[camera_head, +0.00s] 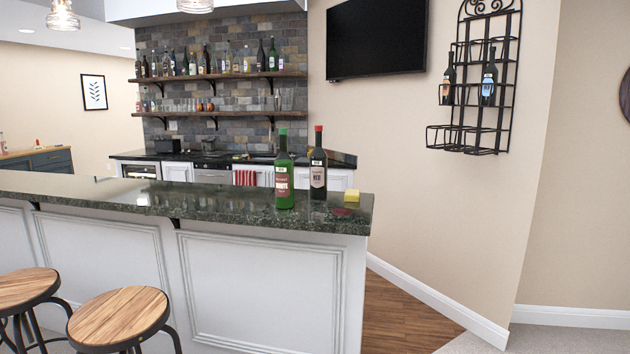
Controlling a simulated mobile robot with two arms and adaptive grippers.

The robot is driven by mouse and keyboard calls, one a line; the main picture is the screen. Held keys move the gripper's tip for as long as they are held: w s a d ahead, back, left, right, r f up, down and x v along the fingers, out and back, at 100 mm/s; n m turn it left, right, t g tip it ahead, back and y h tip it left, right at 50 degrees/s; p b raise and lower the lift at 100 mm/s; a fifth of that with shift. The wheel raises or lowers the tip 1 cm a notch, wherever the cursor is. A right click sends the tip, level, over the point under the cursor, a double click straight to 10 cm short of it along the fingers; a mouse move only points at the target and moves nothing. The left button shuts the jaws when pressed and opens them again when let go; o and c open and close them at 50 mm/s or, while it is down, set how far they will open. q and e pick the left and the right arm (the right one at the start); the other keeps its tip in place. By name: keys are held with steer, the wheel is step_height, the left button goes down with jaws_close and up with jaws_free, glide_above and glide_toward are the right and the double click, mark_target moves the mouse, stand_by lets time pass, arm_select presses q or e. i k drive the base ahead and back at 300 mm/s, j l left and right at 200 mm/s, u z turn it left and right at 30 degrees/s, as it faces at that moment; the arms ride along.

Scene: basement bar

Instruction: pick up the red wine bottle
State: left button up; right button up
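A dark bottle with a red cap and a pale label that appears to read "RED" (318,162) stands upright on the bar counter (225,199), near its right end. A green bottle with a green cap and a red and white label (284,173) stands upright just left of it and slightly closer to me. Neither of my grippers shows in the head view.
Two wooden stools (118,318) stand before the bar at left. Wood floor (400,312) is open right of the bar. A wall rack (484,130) holds bottles.

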mark_target(318, 159)
steer(key=l+z, duration=0.1)
steer(key=z, duration=0.25)
steer(key=l+z, duration=0.1)
steer(key=z, duration=0.25)
steer(key=i+l+z, duration=0.25)
steer(key=i+l, duration=0.2)
steer(key=l, duration=0.25)
steer(key=i+l+z, duration=0.25)
steer(key=i+l, duration=0.25)
steer(key=l, duration=0.15)
steer(key=i+u, duration=0.35)
steer(key=i, duration=0.15)
steer(key=i+u, duration=0.4)
steer(key=i, duration=0.15)
steer(key=i+l+u, duration=0.35)
steer(key=i, duration=0.15)
steer(key=j, duration=0.1)
